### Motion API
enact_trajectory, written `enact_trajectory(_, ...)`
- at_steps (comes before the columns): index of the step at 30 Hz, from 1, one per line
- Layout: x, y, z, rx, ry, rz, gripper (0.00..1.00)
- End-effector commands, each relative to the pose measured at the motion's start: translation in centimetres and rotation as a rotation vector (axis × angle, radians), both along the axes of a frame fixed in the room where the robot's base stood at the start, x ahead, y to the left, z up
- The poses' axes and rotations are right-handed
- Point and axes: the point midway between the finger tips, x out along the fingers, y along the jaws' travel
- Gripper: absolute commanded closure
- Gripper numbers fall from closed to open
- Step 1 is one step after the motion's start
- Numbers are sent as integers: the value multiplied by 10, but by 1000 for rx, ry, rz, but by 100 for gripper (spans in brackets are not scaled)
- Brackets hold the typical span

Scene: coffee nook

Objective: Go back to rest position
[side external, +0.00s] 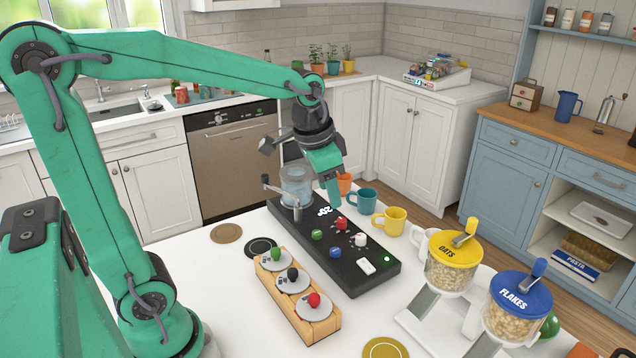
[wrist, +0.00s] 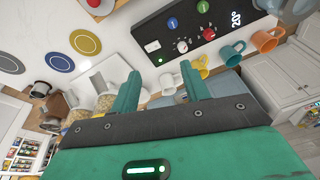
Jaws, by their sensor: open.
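My gripper (side external: 331,188) hangs over the far part of a black control panel (side external: 345,248), near a clear glass vessel (side external: 297,184). In the wrist view my gripper (wrist: 161,78) shows two green fingers spread apart with nothing between them. The panel (wrist: 190,34) with its knobs and 20° display lies beyond the fingertips. The gap between the fingertips and the panel is hard to judge.
Orange, teal (side external: 362,200) and yellow (side external: 390,221) mugs stand right of the panel. A wooden rack (side external: 298,312) with several coloured knobs is in front. Oats (side external: 452,262) and flakes (side external: 517,310) dispensers stand at the right. Round coasters (side external: 227,233) lie at the left.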

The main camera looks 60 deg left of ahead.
Motion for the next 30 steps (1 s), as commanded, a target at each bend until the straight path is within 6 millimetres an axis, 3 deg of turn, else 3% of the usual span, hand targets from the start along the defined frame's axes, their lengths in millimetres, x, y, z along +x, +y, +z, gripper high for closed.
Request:
enact_trajectory(7,-44,-9,13,-26,-77,74,54)
enact_trajectory(18,-104,-19,13,-78,-182,181,54)
enact_trajectory(24,-124,-21,7,-102,-219,220,54)
enact_trajectory(30,-130,-22,5,-111,-229,234,54)
